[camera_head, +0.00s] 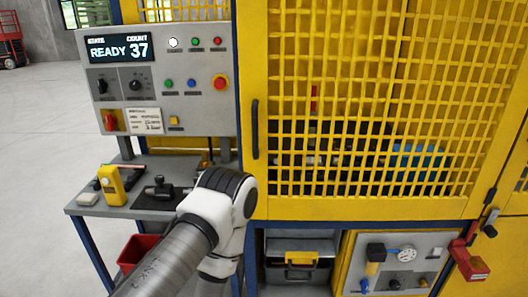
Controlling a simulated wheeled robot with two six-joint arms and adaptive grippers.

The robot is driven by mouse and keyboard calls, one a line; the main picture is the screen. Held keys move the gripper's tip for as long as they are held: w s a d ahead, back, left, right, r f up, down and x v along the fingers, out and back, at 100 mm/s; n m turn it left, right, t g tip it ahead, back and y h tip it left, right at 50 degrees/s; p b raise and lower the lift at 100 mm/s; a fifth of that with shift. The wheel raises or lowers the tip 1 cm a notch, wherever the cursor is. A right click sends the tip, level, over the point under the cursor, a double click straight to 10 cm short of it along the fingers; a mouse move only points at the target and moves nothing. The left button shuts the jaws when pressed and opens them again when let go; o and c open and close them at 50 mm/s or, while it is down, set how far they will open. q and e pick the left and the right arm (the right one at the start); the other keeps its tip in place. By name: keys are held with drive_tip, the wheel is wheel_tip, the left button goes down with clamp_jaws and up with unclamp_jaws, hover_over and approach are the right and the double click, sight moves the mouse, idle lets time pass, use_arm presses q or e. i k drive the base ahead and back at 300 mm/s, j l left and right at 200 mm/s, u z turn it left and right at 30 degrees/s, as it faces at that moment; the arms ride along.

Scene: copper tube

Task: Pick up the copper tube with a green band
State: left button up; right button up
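No copper tube with a green band can be made out in the head view. A thin reddish-brown bar (131,167) lies at the back of the small grey side table (88,209); it is too small to tell whether it is a tube, and no band shows on it. One white and grey arm of mine, seemingly the left, reaches up from the bottom to the table's right end. Its gripper is hidden behind the arm's wrist. My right gripper is not in view.
A yellow handheld device (111,185) and a black vise-like fixture (160,189) stand on the table. A control panel (155,82) reading READY 37 rises behind. A yellow mesh cage door (365,207) fills the right. A red bin (138,248) sits below the table.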

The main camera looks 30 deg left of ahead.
sight(120, 166)
drive_tip(key=j+z, duration=0.2)
drive_tip(key=j, duration=0.25)
drive_tip(key=k+j+z, duration=0.2)
drive_tip(key=j, duration=0.25)
drive_tip(key=j+z, duration=0.25)
drive_tip(key=j, duration=0.25)
drive_tip(key=k+j+z, duration=0.2)
drive_tip(key=j, duration=0.25)
drive_tip(key=j+z, duration=0.2)
drive_tip(key=j, duration=0.2)
drive_tip(key=k+j+z, duration=0.2)
drive_tip(key=j, duration=0.2)
drive_tip(key=k+j+z, duration=0.2)
drive_tip(key=j, duration=0.15)
